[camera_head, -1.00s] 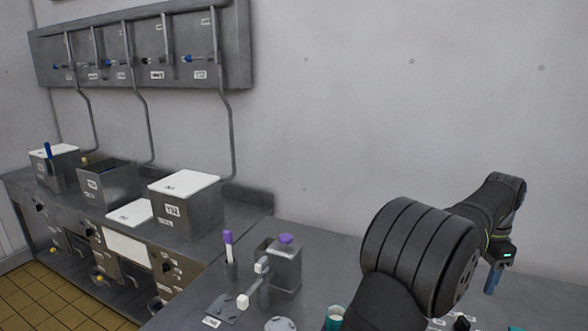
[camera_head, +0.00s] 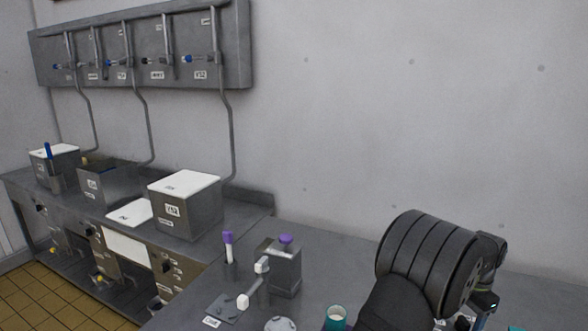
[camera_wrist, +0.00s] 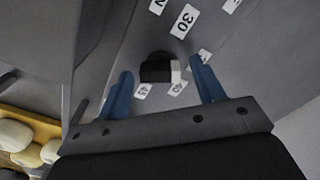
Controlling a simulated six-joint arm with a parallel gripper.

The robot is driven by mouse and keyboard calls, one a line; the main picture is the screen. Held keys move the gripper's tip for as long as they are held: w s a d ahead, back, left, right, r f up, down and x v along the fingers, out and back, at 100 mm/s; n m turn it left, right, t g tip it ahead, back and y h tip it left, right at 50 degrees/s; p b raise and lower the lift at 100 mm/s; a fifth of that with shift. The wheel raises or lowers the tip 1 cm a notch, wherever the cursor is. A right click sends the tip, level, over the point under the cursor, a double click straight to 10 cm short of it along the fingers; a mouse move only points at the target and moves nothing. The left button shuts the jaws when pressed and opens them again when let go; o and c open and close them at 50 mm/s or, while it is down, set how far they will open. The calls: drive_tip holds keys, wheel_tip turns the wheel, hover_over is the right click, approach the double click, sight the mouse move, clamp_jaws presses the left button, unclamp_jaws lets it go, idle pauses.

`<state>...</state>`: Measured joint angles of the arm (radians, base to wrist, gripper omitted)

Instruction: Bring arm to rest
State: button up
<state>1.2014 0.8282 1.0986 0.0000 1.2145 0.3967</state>
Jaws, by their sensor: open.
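My gripper shows in the wrist view (camera_wrist: 162,90), with its two blue fingers spread apart and nothing between them. Beyond the fingers is a grey panel (camera_wrist: 215,55) with white number labels and a black knob-like piece (camera_wrist: 155,68). In the head view my dark arm is folded at the lower right, over the grey bench (camera_head: 345,255). The fingers are hidden there behind the arm links or too small to tell.
A grey container with a purple cap (camera_head: 286,270) and a purple-topped stick (camera_head: 228,246) stand left of my arm. A teal cup (camera_head: 335,318) is close beside the arm. Lidded metal vats (camera_head: 188,208) stand further left.

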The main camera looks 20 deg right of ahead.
drive_tip(key=n, duration=0.9)
drive_tip(key=shift+r, duration=1.35)
